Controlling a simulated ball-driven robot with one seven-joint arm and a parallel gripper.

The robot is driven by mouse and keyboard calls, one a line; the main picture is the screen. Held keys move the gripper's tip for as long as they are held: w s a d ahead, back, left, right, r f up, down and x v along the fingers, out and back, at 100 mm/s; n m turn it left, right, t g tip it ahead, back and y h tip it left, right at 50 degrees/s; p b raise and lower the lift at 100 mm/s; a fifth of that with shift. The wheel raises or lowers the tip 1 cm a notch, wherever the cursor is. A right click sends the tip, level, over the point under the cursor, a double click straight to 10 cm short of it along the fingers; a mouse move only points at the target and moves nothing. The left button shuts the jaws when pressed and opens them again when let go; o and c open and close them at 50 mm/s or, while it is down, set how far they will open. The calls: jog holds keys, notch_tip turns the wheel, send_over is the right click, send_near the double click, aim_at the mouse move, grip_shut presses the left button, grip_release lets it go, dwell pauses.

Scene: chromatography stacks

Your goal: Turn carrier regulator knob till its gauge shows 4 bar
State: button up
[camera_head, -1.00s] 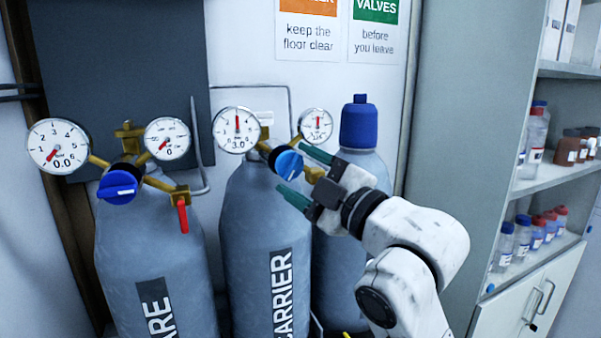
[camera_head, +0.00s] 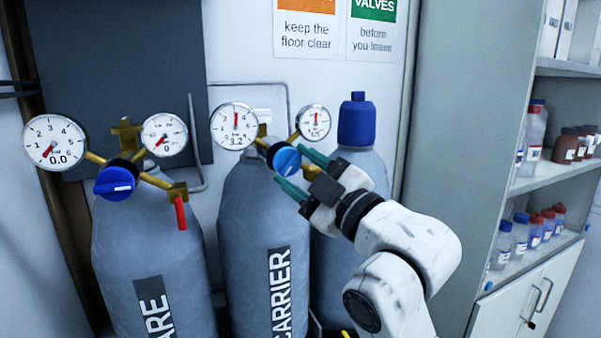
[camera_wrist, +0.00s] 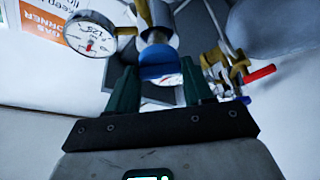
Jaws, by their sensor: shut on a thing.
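The carrier cylinder (camera_head: 245,210) stands in the middle of the head view with its label facing out. Its left gauge (camera_head: 234,126) reads 3.2, with the red needle pointing nearly straight up. A smaller gauge (camera_head: 313,122) sits at its upper right. The blue carrier regulator knob (camera_head: 284,160) lies between the green fingertips of my gripper (camera_head: 288,168), which is shut on it. In the wrist view the blue knob (camera_wrist: 163,72) shows between the two fingers (camera_wrist: 162,82); the fingers partly hide its sides.
A second cylinder (camera_head: 150,250) at the left has its own blue knob (camera_head: 115,182), a red lever (camera_head: 180,213) and a gauge (camera_head: 54,142) reading 0.0. A blue-capped cylinder (camera_head: 357,121) stands behind my gripper. Shelves with bottles (camera_head: 550,170) are at the right.

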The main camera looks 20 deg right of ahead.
jog(key=shift+a+f+m+t+h, duration=0.1)
jog(key=shift+m+t+h, duration=0.3)
jog(key=shift+m, duration=0.8)
jog(key=shift+a+f+m+t+h, duration=0.1)
jog(key=shift+m+t+h, duration=0.25)
jog(key=shift+m, duration=0.85)
jog(key=shift+m+h, duration=0.25)
jog(key=shift+m, duration=0.05)
jog(key=o, duration=1)
jog(key=shift+o, duration=0.2)
jog(key=shift+s+d, duration=0.1)
jog(key=v, duration=1)
jog(key=shift+s+p, duration=0.3)
jog(key=shift+p, duration=0.05)
jog(key=shift+f, duration=0.15)
